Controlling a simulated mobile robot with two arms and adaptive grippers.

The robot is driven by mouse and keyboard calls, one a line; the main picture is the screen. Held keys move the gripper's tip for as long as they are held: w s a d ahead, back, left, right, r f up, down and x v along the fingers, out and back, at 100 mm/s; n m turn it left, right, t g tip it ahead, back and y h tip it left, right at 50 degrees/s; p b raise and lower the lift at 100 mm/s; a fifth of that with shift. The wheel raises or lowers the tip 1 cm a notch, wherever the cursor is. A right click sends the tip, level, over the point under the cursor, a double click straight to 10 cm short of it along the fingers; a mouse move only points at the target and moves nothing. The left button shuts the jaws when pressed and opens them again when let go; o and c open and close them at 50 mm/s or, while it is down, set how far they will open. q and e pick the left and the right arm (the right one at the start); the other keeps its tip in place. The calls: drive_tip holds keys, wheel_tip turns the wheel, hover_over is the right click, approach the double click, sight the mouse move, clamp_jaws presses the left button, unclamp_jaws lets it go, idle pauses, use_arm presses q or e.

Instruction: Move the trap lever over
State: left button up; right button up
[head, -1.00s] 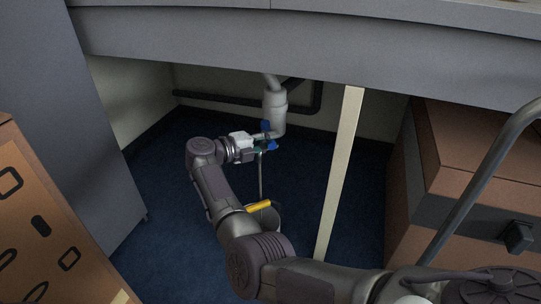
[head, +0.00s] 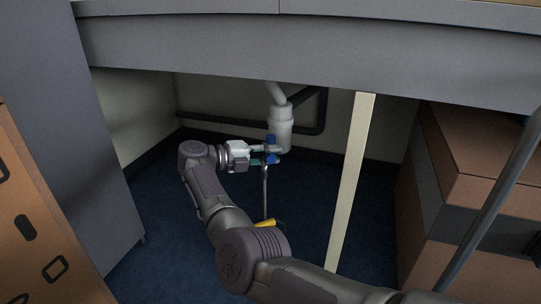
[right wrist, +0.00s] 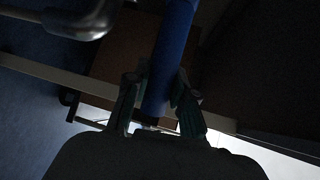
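The grey trap pipe (head: 281,125) hangs under the counter at the back. The blue trap lever (head: 271,141) stands roughly upright beside the pipe's lower end. My right gripper (head: 264,156) reaches it from the left. In the right wrist view the blue lever (right wrist: 166,75) runs between the two fingers of my right gripper (right wrist: 160,85). The fingertips close in on both sides of the lever and look to touch it, though the view is dark. My left gripper is not in view.
A pale post (head: 351,180) stands right of my arm. Brown boxes (head: 480,175) are at the right and a grey cabinet (head: 75,130) at the left. The counter edge (head: 300,55) hangs above. A yellow object (head: 266,223) is partly hidden behind my arm.

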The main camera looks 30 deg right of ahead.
drive_tip(key=o, duration=0.5)
drive_tip(key=shift+v, duration=3.65)
drive_tip(key=shift+s, duration=0.15)
